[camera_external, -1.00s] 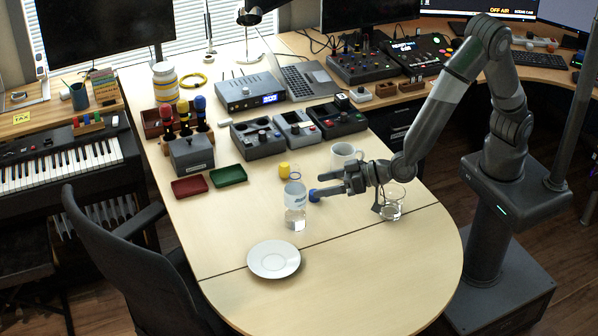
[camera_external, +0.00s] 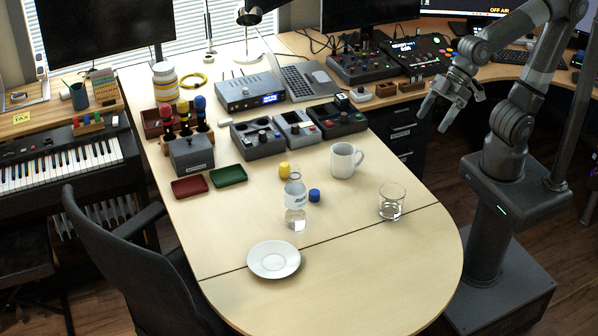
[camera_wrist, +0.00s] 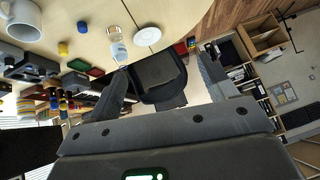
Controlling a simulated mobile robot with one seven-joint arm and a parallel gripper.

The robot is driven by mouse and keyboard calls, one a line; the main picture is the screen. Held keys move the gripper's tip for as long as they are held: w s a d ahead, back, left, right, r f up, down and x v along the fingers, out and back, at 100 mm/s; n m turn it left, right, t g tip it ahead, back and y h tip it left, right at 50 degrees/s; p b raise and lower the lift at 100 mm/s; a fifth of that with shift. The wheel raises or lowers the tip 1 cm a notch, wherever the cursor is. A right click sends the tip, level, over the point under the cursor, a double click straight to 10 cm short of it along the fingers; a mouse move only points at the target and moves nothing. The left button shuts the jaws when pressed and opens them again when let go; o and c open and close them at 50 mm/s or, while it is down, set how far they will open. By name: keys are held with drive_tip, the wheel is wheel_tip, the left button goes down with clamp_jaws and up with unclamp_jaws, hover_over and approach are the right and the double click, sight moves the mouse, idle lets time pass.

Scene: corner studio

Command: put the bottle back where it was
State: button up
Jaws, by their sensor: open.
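The clear bottle (camera_external: 295,207) with a pale label stands upright on the wooden table (camera_external: 350,280), its top uncapped as far as I can see. It also shows in the wrist view (camera_wrist: 117,44). A blue cap (camera_external: 314,195) lies on the table just right of the bottle. My gripper (camera_external: 441,115) is open and empty, raised beyond the table's right edge, well away from the bottle. In the wrist view its two fingers (camera_wrist: 160,85) are spread with nothing held between them.
A white saucer (camera_external: 273,260) lies in front of the bottle. A glass (camera_external: 391,201) and a white mug (camera_external: 343,160) stand to its right. A yellow cap (camera_external: 284,170) is behind it. Red (camera_external: 189,187) and green (camera_external: 228,176) trays lie further left.

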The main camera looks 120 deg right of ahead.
drive_tip(key=s+d+g+h, duration=0.1)
drive_tip(key=s+d+g, duration=0.1)
drive_tip(key=s, duration=0.9)
drive_tip(key=shift+d+f+n, duration=0.3)
drive_tip(key=shift+d+f, duration=0.15)
drive_tip(key=shift+d, duration=0.05)
drive_tip(key=shift+o, duration=0.4)
drive_tip(key=shift+s, duration=0.1)
